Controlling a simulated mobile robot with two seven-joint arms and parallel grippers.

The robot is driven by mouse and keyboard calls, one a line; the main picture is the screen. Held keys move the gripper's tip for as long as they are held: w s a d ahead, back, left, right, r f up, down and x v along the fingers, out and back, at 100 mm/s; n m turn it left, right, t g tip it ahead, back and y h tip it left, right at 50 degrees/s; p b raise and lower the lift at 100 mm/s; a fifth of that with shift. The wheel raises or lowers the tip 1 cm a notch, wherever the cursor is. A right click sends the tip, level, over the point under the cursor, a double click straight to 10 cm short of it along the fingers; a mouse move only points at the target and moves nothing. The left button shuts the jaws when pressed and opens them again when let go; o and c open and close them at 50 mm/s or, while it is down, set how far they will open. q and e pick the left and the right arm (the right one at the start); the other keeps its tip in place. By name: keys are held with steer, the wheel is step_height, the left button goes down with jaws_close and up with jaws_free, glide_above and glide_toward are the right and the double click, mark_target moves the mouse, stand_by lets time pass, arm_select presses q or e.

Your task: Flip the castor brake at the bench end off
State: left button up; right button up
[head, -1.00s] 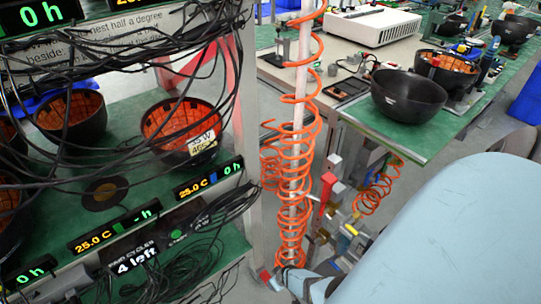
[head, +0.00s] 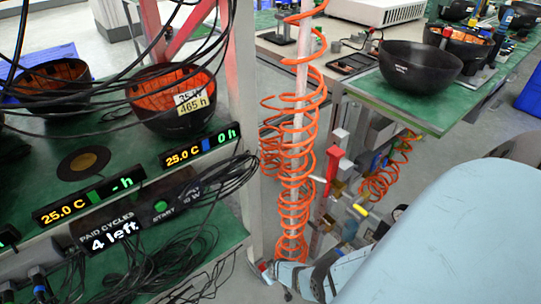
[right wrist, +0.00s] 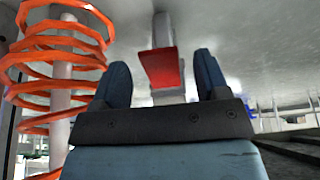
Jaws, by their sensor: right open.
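A red tab, which looks like the castor brake (right wrist: 162,68), sits on a pale grey upright part in the right wrist view. In the head view a small red piece (head: 264,267) shows low by the foot of the rack post; it appears to be the same tab. My right gripper (right wrist: 164,85) is open, with its two dark blue fingers on either side of the tab in the picture. I cannot tell whether it touches the tab. In the head view this gripper is low at the bottom centre, partly hidden by my pale blue arm. My left gripper is out of view.
An orange coiled hose (head: 295,140) hangs around a pale pole close left of my right gripper. The rack shelf (head: 120,155) with bowls, displays and black cables stands at left. A green-topped bench (head: 430,115) holding a black bowl (head: 420,70) is at right.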

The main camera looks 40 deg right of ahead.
steer(key=shift+w+f, duration=0.2)
steer(key=shift+f, duration=0.15)
jaws_close()
steer(key=shift+d, duration=0.1)
